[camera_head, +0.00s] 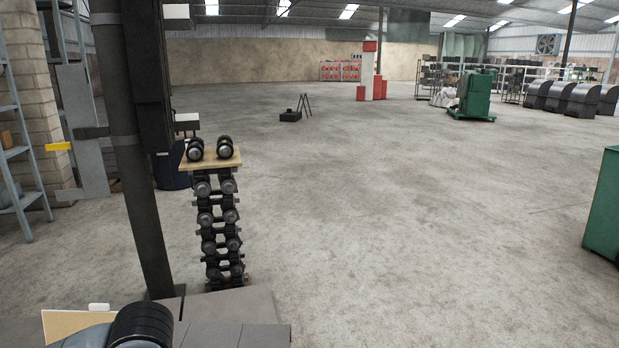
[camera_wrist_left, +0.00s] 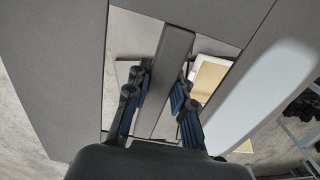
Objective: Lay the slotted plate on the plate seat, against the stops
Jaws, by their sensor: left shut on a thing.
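In the left wrist view a broad grey slotted plate (camera_wrist_left: 65,62) fills much of the picture, with a narrow bar between two long openings. My left gripper (camera_wrist_left: 163,78) has one finger on each side of that bar and is shut on it. Through the openings I see grey floor and a tan surface (camera_wrist_left: 211,76) with a pale edge. The plate seat and its stops cannot be made out. In the head view the left gripper is not visible. My right gripper is in neither view.
A tan board (camera_head: 75,322) shows at bottom left, near flat grey surfaces (camera_head: 235,335). A green cabinet (camera_head: 603,210) is at right.

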